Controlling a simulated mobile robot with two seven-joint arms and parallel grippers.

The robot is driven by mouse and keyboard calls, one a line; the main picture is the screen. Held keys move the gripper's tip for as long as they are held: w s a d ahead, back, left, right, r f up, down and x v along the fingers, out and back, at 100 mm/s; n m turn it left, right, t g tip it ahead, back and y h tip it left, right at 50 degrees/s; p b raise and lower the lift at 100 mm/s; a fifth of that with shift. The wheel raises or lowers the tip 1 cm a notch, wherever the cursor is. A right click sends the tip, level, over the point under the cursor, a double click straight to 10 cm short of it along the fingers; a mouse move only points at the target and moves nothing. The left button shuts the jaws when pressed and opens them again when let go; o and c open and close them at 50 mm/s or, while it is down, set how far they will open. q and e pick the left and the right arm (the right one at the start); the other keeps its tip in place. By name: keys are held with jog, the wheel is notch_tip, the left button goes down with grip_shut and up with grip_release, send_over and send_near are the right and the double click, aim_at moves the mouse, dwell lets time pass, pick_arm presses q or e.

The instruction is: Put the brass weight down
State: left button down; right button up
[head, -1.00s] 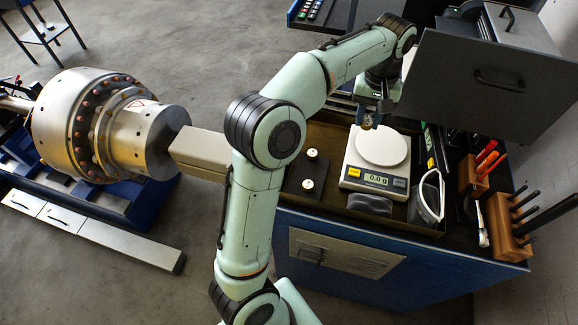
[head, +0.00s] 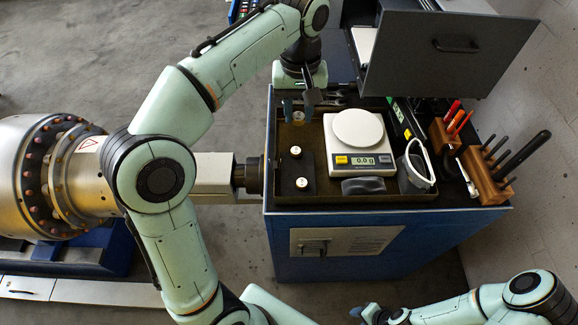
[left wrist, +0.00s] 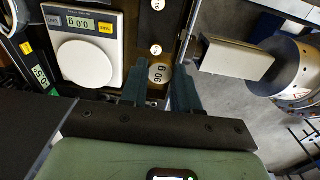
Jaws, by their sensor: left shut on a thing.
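The brass weight (head: 298,117) shows as a small disc between my left gripper's fingertips. In the left wrist view its top, marked 90 g, shows between the fingers (left wrist: 158,73). My left gripper (head: 298,106) is shut on it, at the back left of the tray (head: 390,199). I cannot tell whether the weight touches the tray floor. The white scale (head: 357,128) stands to the right, its pan empty, reading 0.0 g. My right gripper (head: 368,313) is low at the bottom edge, partly cut off, its jaws unclear.
Two small white-topped weights (head: 295,151) sit on a dark block in front of my left gripper. A dark pouch (head: 363,186) and safety glasses (head: 415,164) lie near the scale. Tool racks (head: 484,176) stand at right. A large rotor (head: 60,180) is at left.

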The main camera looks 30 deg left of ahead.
pick_arm(q)
jog(key=b, duration=0.3)
send_over(296, 171)
notch_tip(296, 171, down, 14)
jog(key=shift+s+f, duration=0.1)
jog(key=shift+f, duration=2.3)
pick_arm(e)
jog(key=s+f, duration=0.5)
jog(key=shift+f+g, duration=0.2)
jog(key=shift+g, duration=0.1)
pick_arm(q)
jog(key=shift+b, duration=0.3)
pick_arm(e)
jog(key=shift+s, duration=0.1)
pick_arm(q)
jog(key=shift+f, duration=0.2)
jog(key=c, duration=0.8)
grip_release()
pick_arm(e)
jog(key=shift+s+f, duration=0.1)
pick_arm(q)
jog(key=shift+r, duration=0.15)
notch_tip(296, 171, up, 12)
jog(key=shift+r+p, duration=0.1)
jog(key=shift+p, duration=1.05)
pick_arm(e)
jog(key=w+r, duration=0.2)
jog(key=r, duration=0.1)
jog(key=shift+w+r, duration=0.1)
jog(key=shift+w, duration=0.25)
